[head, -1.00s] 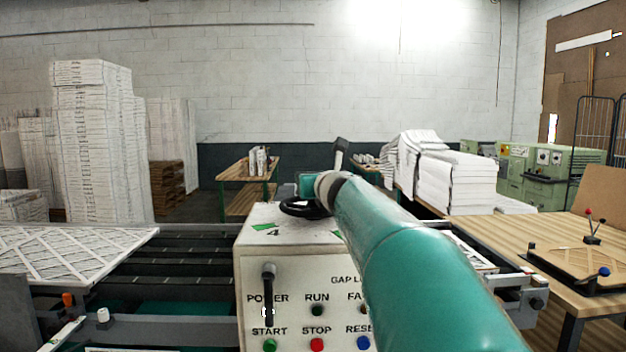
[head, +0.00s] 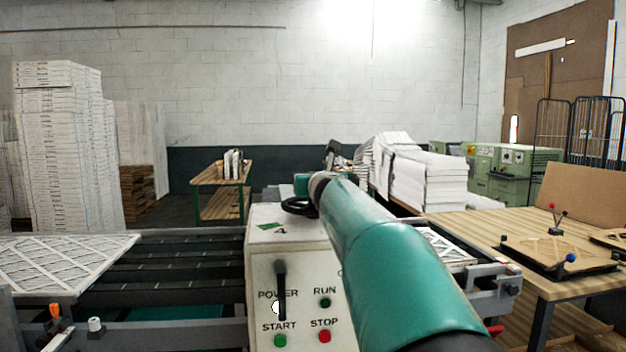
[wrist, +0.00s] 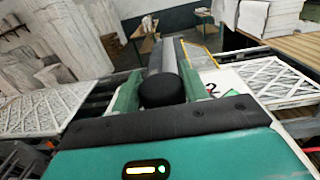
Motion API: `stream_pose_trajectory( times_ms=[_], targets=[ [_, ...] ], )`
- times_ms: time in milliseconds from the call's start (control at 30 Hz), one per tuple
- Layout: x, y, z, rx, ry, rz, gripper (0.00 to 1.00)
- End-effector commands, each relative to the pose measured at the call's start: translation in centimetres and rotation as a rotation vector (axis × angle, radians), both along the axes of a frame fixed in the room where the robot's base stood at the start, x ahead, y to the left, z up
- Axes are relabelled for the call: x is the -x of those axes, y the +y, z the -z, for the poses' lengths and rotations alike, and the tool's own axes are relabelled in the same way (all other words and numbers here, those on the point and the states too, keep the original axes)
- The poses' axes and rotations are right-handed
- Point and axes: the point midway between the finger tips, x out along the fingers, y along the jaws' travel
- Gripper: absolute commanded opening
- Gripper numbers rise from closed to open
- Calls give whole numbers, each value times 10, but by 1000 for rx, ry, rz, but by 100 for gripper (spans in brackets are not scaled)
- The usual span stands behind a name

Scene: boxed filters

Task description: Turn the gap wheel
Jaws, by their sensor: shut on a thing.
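The gap wheel (head: 296,207) is a black handwheel on top of the pale control box (head: 262,239), partly hidden behind my teal arm in the head view. In the wrist view, my gripper (wrist: 160,78) has its two green fingers on either side of a black rounded knob (wrist: 163,90), and it is shut on it. The knob appears to be part of the wheel. A dark shape extends beyond it. The rest of the wheel's rim is hidden in the wrist view. A "2" shows on the pale surface right of the fingers.
The box front carries a black handle (head: 281,288), a green START button (head: 280,340) and a red STOP button (head: 324,336). A conveyor with a white filter (head: 62,262) lies left. A wooden table (head: 490,226) stands right.

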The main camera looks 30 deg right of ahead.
Motion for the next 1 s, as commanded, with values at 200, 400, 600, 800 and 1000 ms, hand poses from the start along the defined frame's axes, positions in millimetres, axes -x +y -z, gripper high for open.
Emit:
stream_pose_trajectory(
  times_ms=[200, 400, 600, 800, 1000],
  targets=[
    [-1, 0, 1, -2, 2, 48, 3],
    [-1, 0, 1, 0, -1, 116, 3],
    [0, 1, 1, 0, -2, 214, 3],
    [1, 0, 1, 1, -2, 297, 3],
    [1, 1, 1, 0, -1, 331, 3]
  ],
)
